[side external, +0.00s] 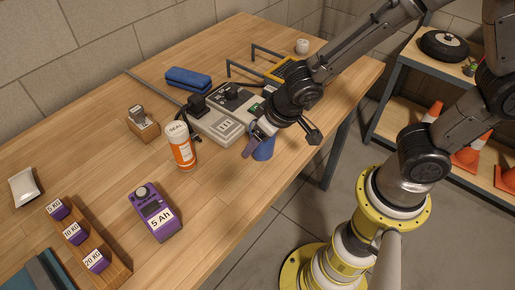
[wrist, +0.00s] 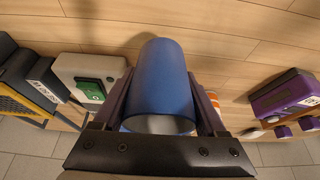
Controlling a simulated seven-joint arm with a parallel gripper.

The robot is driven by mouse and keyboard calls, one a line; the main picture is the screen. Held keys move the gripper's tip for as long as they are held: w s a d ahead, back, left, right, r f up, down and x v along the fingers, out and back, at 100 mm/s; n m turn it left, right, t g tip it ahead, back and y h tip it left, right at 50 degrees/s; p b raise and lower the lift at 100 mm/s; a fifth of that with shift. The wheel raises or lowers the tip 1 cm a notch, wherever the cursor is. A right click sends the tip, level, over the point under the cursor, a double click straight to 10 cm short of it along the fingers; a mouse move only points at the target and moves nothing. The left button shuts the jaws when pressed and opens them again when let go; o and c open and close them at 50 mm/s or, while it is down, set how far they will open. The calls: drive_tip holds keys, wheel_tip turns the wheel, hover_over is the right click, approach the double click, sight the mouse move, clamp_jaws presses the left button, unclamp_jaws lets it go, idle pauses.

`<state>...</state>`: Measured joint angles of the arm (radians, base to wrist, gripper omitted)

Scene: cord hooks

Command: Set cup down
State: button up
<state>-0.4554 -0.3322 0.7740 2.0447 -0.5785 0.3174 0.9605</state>
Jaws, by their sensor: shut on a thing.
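The blue cup (wrist: 162,75) fills the middle of the wrist view, with its open rim toward the camera. My gripper (wrist: 162,108) has its two purple fingers on either side of the cup and is shut on it. In the side external view the cup (side external: 264,149) shows below my gripper (side external: 258,136), near the front edge of the wooden table (side external: 235,205). The gripper covers its upper part. I cannot tell whether the cup's base touches the table.
A grey device (side external: 217,123) with black plugs stands left of the cup. An orange-and-white bottle (side external: 181,147) and a purple "5 Ah" battery (side external: 156,213) stand further left. A blue case (side external: 188,77) and wire hooks (side external: 255,62) are behind. Bare tabletop lies between the battery and cup.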

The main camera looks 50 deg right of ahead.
sight(257, 151)
drive_tip(key=shift+w+f, duration=0.15)
drive_tip(key=shift+f, duration=1.55)
drive_tip(key=shift+f, duration=0.15)
drive_tip(key=o, duration=1.3)
drive_tip(key=shift+c, duration=0.2)
